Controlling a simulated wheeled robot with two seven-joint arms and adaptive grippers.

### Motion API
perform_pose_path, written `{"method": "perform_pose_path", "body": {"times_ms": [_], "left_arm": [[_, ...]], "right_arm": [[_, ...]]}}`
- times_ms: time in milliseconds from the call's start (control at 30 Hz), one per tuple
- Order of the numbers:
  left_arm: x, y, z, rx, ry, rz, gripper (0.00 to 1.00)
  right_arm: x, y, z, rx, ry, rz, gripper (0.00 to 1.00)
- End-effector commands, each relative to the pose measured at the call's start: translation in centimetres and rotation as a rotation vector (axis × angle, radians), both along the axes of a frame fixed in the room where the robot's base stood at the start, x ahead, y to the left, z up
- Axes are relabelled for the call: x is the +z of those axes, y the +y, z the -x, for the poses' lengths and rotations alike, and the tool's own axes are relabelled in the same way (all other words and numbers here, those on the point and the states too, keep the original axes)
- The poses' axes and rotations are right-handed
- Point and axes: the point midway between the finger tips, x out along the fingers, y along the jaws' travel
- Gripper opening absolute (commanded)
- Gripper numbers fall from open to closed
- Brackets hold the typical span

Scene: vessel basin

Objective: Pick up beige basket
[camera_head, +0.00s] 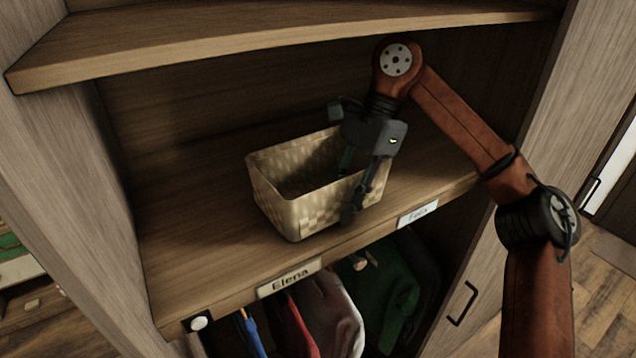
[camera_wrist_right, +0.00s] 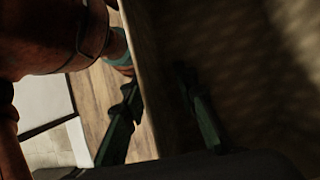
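The beige woven basket (camera_head: 300,213) stands upright on the wooden shelf, open at the top. My right gripper (camera_head: 352,188) points down at the basket's right end. One finger is inside the basket and the other is outside its front wall near the right corner. In the right wrist view, the two fingers (camera_wrist_right: 160,125) stand apart with the basket wall (camera_wrist_right: 148,70) between them. A gap shows beside the wall, so the fingers do not look closed on it. My left gripper is not in view.
The basket's shelf (camera_head: 200,270) has free room left of the basket. An upper shelf (camera_head: 250,35) hangs above. Name labels "Elena" (camera_head: 289,278) and "Felix" (camera_head: 418,214) are on the front edge. Clothes (camera_head: 330,310) hang below. Side panels (camera_head: 75,150) bound the cabinet.

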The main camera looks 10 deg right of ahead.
Motion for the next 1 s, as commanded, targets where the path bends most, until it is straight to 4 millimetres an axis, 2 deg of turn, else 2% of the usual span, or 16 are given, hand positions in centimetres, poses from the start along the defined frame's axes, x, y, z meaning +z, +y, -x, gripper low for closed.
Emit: {"method": "perform_pose_path", "body": {"times_ms": [100,333,567,733,1000], "left_arm": [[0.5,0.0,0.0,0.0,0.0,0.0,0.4],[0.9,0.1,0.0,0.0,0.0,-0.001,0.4],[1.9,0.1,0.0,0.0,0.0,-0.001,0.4],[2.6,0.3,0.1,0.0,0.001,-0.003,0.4],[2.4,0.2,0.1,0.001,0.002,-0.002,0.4]], "right_arm": [[0.2,1.4,0.7,0.001,-0.002,0.0,0.27],[0.2,3.0,1.4,0.002,-0.001,0.0,0.27],[0.3,6.2,2.9,0.002,0.0,-0.001,0.27],[-0.8,6.4,3.1,-0.002,0.0,-0.002,0.27],[-1.0,6.5,3.0,-0.002,0.0,-0.003,0.27]]}}
